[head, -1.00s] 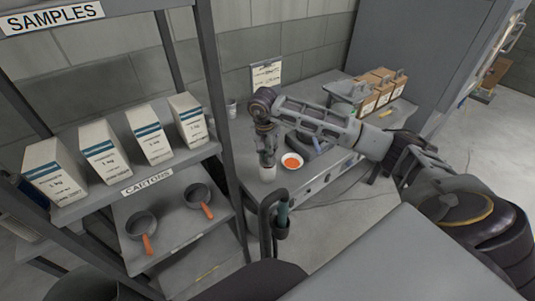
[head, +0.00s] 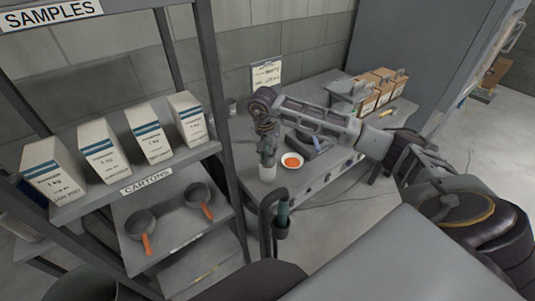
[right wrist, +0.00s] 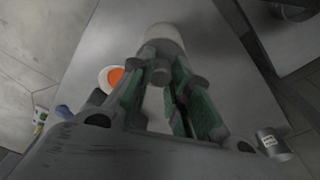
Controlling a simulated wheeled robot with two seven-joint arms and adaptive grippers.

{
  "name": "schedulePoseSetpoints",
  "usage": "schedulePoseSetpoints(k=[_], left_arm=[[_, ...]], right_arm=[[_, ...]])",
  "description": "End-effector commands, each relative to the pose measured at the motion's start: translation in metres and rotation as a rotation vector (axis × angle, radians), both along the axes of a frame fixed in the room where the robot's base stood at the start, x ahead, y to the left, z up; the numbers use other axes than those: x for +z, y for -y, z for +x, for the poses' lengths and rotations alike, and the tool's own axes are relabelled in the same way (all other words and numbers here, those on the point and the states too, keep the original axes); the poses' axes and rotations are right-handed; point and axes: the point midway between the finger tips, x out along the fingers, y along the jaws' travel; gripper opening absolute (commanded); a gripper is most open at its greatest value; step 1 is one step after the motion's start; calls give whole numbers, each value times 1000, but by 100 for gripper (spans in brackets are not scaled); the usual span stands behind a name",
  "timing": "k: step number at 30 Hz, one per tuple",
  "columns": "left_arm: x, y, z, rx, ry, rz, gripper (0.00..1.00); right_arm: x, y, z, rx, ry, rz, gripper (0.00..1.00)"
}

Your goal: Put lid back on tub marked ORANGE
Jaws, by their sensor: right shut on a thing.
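My right gripper (head: 267,158) points down over the bench, directly above a white tub (head: 268,173). In the right wrist view its green-padded fingers (right wrist: 175,95) are closed around a small grey knob-like piece (right wrist: 160,72). The pale round top of the white tub (right wrist: 166,38) shows just beyond that piece. I cannot tell whether the piece belongs to a lid or whether a lid is seated on the tub. No ORANGE marking is readable. A white round dish (head: 291,161) with orange contents stands just right of the tub. My left gripper is not in view.
The grey bench (head: 322,181) has a dark device (head: 318,141) behind the dish and brown boxes (head: 378,90) at its far end. A labelled grey tin (right wrist: 273,145) stands in the right wrist view. Shelving with white cartons (head: 105,157) and orange-handled pans (head: 141,223) stands left.

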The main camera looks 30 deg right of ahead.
Motion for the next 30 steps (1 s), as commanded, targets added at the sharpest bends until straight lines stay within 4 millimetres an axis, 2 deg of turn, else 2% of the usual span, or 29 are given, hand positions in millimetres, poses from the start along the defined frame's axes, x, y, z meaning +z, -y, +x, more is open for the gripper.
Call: schedulePoseSetpoints(k=[24,25,30], left_arm=[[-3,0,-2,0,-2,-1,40],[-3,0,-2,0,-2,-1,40],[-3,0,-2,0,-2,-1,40]], right_arm=[[0,0,0,0,0,0,7],[0,0,0,0,0,0,20],[0,0,0,0,0,0,42]])
